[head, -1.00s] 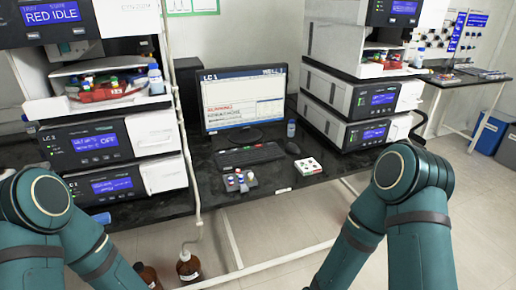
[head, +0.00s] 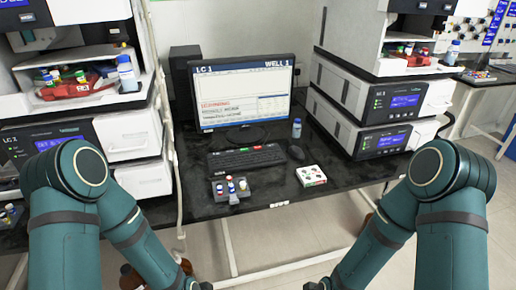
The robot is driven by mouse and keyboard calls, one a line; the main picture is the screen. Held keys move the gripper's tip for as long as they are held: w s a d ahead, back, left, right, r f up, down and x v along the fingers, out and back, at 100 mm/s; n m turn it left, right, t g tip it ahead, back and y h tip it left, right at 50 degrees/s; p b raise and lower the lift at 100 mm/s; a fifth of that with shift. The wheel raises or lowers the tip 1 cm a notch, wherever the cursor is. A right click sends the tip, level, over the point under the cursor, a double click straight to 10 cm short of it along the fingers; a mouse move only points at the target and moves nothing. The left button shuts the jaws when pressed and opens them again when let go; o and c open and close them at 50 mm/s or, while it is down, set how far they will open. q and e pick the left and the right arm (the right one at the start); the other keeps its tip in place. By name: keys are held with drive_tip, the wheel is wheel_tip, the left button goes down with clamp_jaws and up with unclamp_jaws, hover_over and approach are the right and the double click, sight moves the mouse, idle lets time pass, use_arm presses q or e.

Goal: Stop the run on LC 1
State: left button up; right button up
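The monitor (head: 243,98) stands on the black bench, with "LC 1" and "WELL 1" in its top bar. Red text on its screen looks like "RUNNING"; the smaller lines below are too blurred to read. A black keyboard (head: 246,160) lies in front of it, with small coloured marks along its far edge. A dark mouse (head: 296,153) lies to the keyboard's right. Both my teal arms reach down out of the bottom of the head view, left and right of the monitor. Neither gripper is in view.
A small grey block with coloured caps (head: 231,190) and a white tile with coloured spots (head: 311,176) lie near the bench's front edge. A small bottle (head: 297,128) stands right of the monitor. Instrument stacks (head: 360,110) flank the monitor. Brown bottles stand below the bench.

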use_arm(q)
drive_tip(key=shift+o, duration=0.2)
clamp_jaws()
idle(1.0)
